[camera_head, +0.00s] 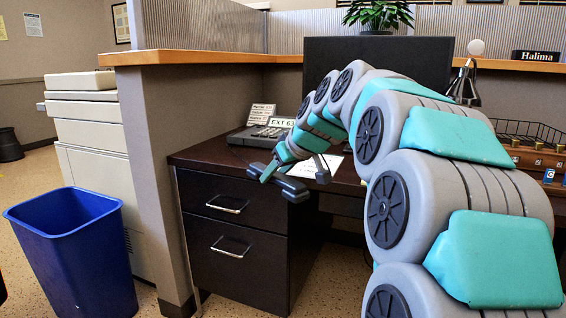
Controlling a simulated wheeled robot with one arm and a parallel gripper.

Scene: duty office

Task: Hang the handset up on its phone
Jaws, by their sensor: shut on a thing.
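The desk phone (262,133) stands on the dark desk, left of my arm, with an "EXT 63" sign over it. My gripper (279,174) is in front of the phone and nearer to me, at the desk's front edge above the drawers. It is shut on the dark grey handset (294,189), which is tilted, its right end lower in the picture. Part of the handset is hidden by the gripper. The handset is apart from the phone. The phone's cradle is too small to make out.
A white paper (328,166) lies on the desk (215,155) behind my gripper.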

